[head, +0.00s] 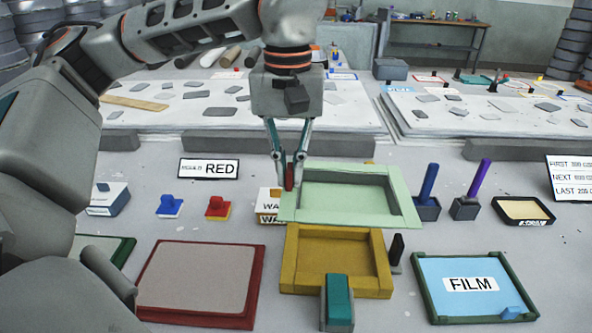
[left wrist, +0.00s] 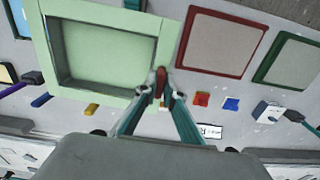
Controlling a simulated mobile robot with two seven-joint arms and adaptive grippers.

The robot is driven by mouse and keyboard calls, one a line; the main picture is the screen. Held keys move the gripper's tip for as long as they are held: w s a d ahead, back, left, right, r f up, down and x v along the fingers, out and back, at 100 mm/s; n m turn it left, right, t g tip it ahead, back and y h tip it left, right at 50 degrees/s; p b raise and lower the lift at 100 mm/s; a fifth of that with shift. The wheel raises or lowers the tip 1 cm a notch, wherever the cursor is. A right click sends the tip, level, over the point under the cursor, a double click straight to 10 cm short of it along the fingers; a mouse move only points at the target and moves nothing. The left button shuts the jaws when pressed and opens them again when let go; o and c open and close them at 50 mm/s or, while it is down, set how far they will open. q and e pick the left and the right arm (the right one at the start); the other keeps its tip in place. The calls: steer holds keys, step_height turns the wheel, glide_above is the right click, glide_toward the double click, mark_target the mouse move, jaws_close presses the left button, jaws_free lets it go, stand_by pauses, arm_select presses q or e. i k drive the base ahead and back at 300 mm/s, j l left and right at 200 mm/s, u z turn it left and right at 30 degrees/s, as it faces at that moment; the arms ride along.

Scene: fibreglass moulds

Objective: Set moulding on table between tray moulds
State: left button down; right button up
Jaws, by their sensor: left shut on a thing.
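A pale green rectangular moulding with a wide rim and a sunken middle (head: 405,200) is near the centre of the head view. It overlaps the ochre tray mould (head: 380,285) and partly hides the WA-labelled box. My left gripper (head: 290,180) is shut at its left edge, on a small red piece there; in the left wrist view the fingertips (left wrist: 160,90) meet by the moulding's corner (left wrist: 140,75). The moulding looks raised, but its height is unclear. A red-rimmed tray mould (head: 200,280) lies left of the ochre one. My right gripper is not visible.
A FILM tray (head: 470,270) lies at right. A teal-topped grey block (head: 338,300) and a small black piece (head: 396,250) stand by the ochre mould. Blue (head: 427,205) and purple (head: 465,205) handled tools stand right of the moulding. The RED sign (head: 209,169) stands behind.

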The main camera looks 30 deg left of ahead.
mark_target(564, 284)
steer(key=k+l, duration=0.7)
steer(key=k, duration=0.05)
